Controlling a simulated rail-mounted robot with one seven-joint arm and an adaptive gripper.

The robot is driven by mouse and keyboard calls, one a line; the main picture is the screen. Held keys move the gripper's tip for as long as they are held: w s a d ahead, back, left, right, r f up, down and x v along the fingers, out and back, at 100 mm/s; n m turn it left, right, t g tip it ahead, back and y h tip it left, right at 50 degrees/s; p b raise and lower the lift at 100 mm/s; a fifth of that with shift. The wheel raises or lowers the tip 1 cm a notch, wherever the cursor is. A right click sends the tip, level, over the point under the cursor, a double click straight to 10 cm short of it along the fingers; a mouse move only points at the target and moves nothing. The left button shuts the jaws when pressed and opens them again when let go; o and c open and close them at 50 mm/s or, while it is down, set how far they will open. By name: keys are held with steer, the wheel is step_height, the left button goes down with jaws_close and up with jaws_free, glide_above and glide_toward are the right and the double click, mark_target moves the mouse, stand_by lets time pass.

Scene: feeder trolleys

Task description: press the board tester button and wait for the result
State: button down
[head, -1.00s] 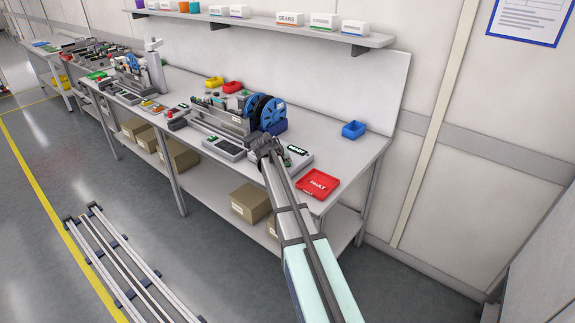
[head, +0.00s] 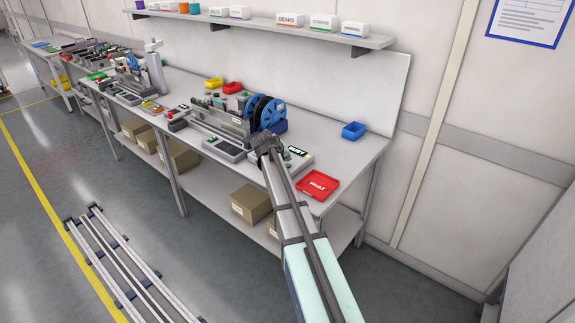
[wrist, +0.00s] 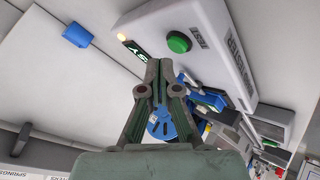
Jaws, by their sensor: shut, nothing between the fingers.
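The board tester is a white box with dark lettering in the wrist view (wrist: 220,50). Its round green button (wrist: 179,42) is in plain view, just beyond and right of my gripper's fingertips (wrist: 158,64). The fingers are together and empty, and do not cover the button; a small gap shows in the picture. A dark display (wrist: 134,49) on the tester carries bright letters ending in "SY", the rest cut off or unclear.
A red tray (head: 318,184) lies at the bench's near right corner, with a blue bin (head: 353,130) behind it. A machine with blue reels (head: 272,115) stands just left of my gripper. Bare bench top lies between the blue bin and tester.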

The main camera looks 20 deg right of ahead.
steer(key=shift+r, duration=0.15)
steer(key=shift+r+p, duration=0.95)
steer(key=shift+r, duration=1.35)
stand_by(0.5)
steer(key=shift+r, duration=0.1)
stand_by(1.4)
